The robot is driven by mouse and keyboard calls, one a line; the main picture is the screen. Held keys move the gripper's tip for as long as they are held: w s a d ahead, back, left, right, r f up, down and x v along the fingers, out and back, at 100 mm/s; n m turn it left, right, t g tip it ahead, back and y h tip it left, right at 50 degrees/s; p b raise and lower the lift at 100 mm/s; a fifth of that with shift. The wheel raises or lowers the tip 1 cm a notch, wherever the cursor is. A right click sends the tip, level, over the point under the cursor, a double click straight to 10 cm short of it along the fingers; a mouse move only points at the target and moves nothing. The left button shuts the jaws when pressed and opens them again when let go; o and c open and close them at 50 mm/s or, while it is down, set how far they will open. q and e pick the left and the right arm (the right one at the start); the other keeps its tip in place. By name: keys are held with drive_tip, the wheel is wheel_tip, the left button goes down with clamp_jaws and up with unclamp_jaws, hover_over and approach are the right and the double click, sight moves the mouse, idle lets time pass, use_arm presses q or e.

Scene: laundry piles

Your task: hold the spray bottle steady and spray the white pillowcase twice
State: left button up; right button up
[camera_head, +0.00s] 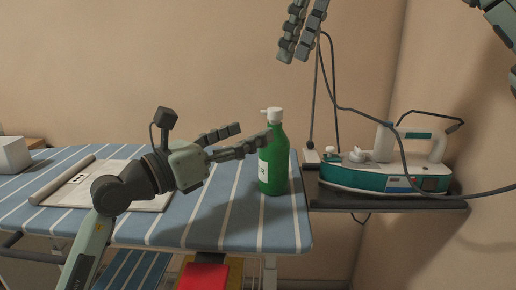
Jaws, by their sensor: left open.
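A green spray bottle (276,168) with a white nozzle and a white label stands upright near the right end of the striped ironing board (232,215). My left gripper (256,134) is open beside it on the left, its fingers pointing right. The lower finger's tip overlaps the bottle's upper part; I cannot tell whether they touch. A whitish cloth (147,200), which looks like the pillowcase, lies on the board at the left with a rolled edge, partly hidden by my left arm. My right gripper (295,52) hangs above the bottle, cut off by the top edge.
A teal and white iron (385,171) sits on a dark shelf (389,201) at the right. Its cable (345,108) loops up and across the iron. A white box (13,155) is at the far left. A red item (203,276) lies below the board's front edge.

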sight(263, 147)
use_arm(q)
drive_tip(key=d+f, duration=0.1)
drive_tip(key=d+f+m+y, duration=0.1)
drive_tip(key=d, duration=0.1)
drive_tip(key=shift+s+f+m+g, duration=0.2)
drive_tip(key=shift+m+g, duration=0.1)
drive_tip(key=shift+g, duration=0.1)
drive_tip(key=x, duration=0.7)
drive_tip(key=shift+w+d+f, duration=0.1)
drive_tip(key=shift+c, duration=0.5)
drive_tip(key=c, duration=1.4)
drive_tip(key=shift+c, duration=0.3)
use_arm(e)
clamp_jaws()
